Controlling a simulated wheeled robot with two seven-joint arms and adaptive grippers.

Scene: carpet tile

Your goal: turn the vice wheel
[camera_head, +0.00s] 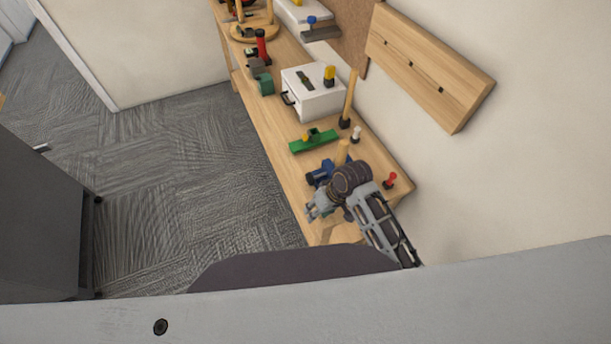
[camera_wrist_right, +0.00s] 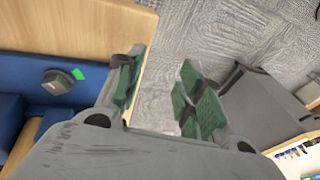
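The blue vice (camera_head: 320,174) is on the wooden bench, partly hidden behind my right arm in the head view. In the right wrist view a blue body (camera_wrist_right: 25,75), likely the vice, fills the left edge. A dark grey knob-like part (camera_wrist_right: 57,82) with a small green mark sits on it; I cannot tell if this is the wheel. My right gripper (camera_head: 316,208) is near the bench's front edge, just in front of the vice. In the right wrist view its green-padded fingers (camera_wrist_right: 163,92) are apart with nothing between them. My left gripper is out of view.
On the bench (camera_head: 285,165) stand a green plane-like tool (camera_head: 313,141), a white box (camera_head: 312,95), an upright wooden handle (camera_head: 349,100) and a red-topped item (camera_head: 390,180). A dark cabinet (camera_head: 45,220) stands at left. Carpet between is clear.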

